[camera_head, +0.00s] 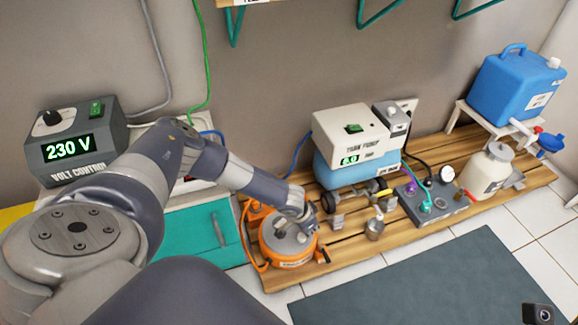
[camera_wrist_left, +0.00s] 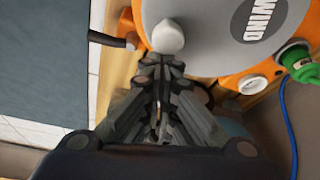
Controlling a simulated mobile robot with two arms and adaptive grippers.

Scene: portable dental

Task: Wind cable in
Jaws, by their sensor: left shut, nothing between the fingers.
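The orange cable reel (camera_head: 290,263) with a grey top stands at the left end of the wooden pallet in the head view. In the left wrist view, its grey disc (camera_wrist_left: 215,30) carries a dark "WIND" label, and a white knob (camera_wrist_left: 168,37) stands near the disc's edge. My left gripper (camera_wrist_left: 162,62) is shut and empty, its fingertips right beside the knob; I cannot tell whether they touch. In the head view the left gripper (camera_head: 304,224) is over the reel's right side, partly hiding it. An orange cable (camera_head: 244,232) loops along the reel's left side. My right gripper is out of view.
The Tank Pump unit (camera_head: 345,135), a gauge panel (camera_head: 430,200) and a white bottle (camera_head: 488,172) stand on the pallet (camera_head: 350,248), right of the reel. The Volt Control box (camera_head: 75,145) is at left. A green plug (camera_wrist_left: 300,65) sits on the reel.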

